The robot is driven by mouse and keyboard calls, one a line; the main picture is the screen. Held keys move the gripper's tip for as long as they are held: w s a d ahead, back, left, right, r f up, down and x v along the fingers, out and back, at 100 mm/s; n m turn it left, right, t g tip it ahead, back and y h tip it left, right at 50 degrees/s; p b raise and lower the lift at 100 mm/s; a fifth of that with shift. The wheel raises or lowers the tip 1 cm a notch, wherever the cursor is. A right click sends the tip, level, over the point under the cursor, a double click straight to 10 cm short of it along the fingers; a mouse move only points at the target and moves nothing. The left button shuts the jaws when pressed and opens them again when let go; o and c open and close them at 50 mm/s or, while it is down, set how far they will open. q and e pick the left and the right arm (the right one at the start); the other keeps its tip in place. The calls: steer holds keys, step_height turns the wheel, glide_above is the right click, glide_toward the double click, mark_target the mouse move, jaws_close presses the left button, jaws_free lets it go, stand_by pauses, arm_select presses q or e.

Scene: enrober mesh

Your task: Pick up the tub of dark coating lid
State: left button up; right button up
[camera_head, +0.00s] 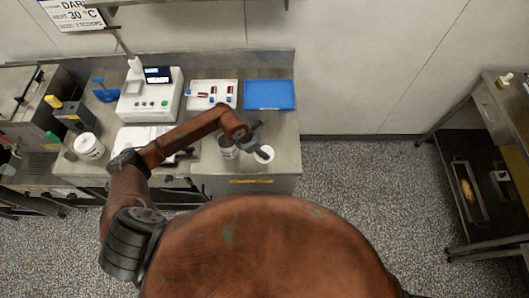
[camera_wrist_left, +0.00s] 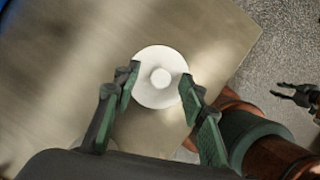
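A round white lid with a raised knob (camera_wrist_left: 160,77) lies between the fingertips of my left gripper (camera_wrist_left: 159,80) in the left wrist view. The fingers are spread about as wide as the lid, one on each side, and the knob is free between them. In the head view the lid (camera_head: 265,155) is at the counter's front right, with my left gripper (camera_head: 257,146) just behind it. What is under the lid is hidden from above. A grey-and-white tub (camera_head: 227,149) stands to its left, partly behind my arm. My right gripper (camera_wrist_left: 294,94) shows open and empty at the wrist view's right edge.
The steel counter (camera_head: 285,130) ends just right of the lid. A blue tray (camera_head: 269,95) and a white tray (camera_head: 212,91) lie behind. A white machine (camera_head: 151,97) and a white tub (camera_head: 88,146) stand to the left.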

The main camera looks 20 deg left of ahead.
arm_select(q)
steer(key=shift+d+f, duration=0.1)
steer(key=shift+f, duration=0.15)
steer(key=shift+c, duration=0.4)
steer(key=c, duration=0.9)
steer(key=shift+c, duration=0.2)
steer(key=shift+r, duration=0.15)
